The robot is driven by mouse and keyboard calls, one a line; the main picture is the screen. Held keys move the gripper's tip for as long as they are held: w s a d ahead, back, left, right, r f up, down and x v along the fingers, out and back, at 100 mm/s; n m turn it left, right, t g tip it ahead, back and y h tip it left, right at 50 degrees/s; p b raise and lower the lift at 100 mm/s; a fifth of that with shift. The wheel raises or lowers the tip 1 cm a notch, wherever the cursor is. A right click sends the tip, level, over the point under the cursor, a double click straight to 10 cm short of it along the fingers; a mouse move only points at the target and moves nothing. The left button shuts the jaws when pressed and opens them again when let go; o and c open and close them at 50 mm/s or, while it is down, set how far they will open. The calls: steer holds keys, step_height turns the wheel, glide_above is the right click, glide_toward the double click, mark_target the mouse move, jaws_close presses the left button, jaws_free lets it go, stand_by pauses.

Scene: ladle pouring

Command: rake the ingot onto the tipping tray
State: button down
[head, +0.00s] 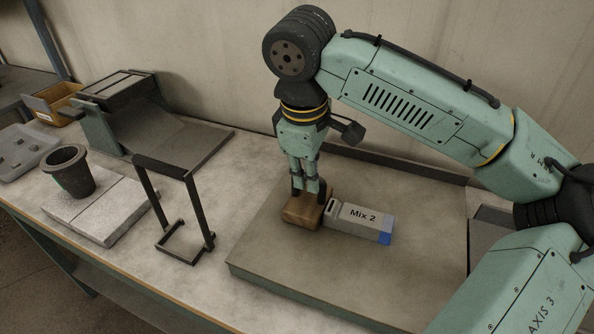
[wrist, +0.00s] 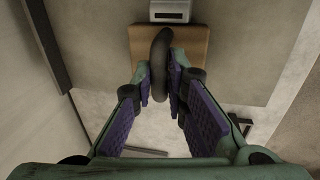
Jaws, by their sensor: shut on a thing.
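A pale grey bar (head: 360,220), labelled "Mix 2" with a blue right end, lies flat on the broad grey slab (head: 270,262); it appears to be the ingot. Its slotted end shows at the top of the wrist view (wrist: 170,12). My gripper (head: 307,190) is shut on the dark curved handle (wrist: 162,60) of a brown block (head: 300,213). The block also shows in the wrist view (wrist: 200,45). It sits low at the bar's left end, close to or touching it. I cannot tell for certain which surface is the tipping tray.
A dark upright frame (head: 148,200) stands left of the slab. A dark cup (head: 68,170) stands on a pale block (head: 110,212). A green-sided stand with a sloping plate (head: 175,140) and a yellow bin (head: 50,100) are behind. A dark raised edge runs along the slab's back.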

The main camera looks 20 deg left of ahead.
steer(key=shift+d+b, duration=2.1)
steer(key=shift+d, duration=6.05)
steer(key=shift+d+p, duration=2.8)
steer(key=shift+d, duration=7.2)
steer(key=a+r, duration=0.3)
steer(key=r, duration=0.4)
steer(key=shift+a, duration=0.1)
